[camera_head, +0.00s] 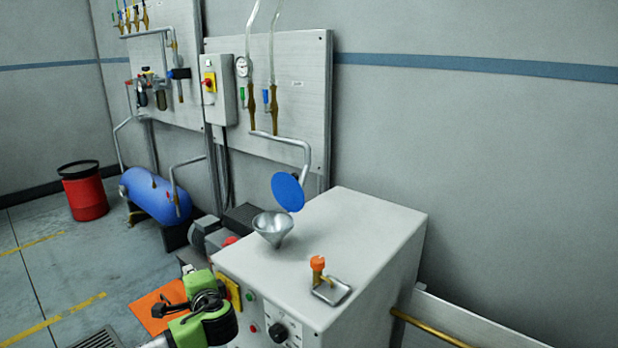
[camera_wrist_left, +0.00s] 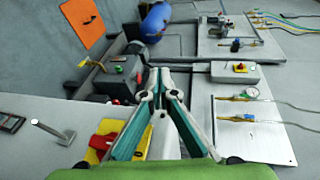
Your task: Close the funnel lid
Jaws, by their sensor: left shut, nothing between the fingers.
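The funnel (camera_head: 273,229) is a silver metal cone on the top of a white cabinet in the head view. Its lid (camera_head: 288,192) is a round blue disc that stands raised and tilted above the funnel's back right rim, so the mouth is open. My left gripper (camera_head: 162,309), on a green and black wrist, is at the lower left, in front of the cabinet and well below and left of the funnel. In the left wrist view its teal-padded fingers (camera_wrist_left: 163,74) come together and hold nothing. I cannot make out the funnel or lid there. My right gripper is not in view.
The white cabinet (camera_head: 370,225) bears an orange-capped valve (camera_head: 318,265) right of the funnel. A metal pipe (camera_head: 290,141) comes down from the wall panel behind the lid. A blue tank (camera_head: 155,196) and a red bin (camera_head: 84,193) stand at the left. Space above the cabinet's right side is clear.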

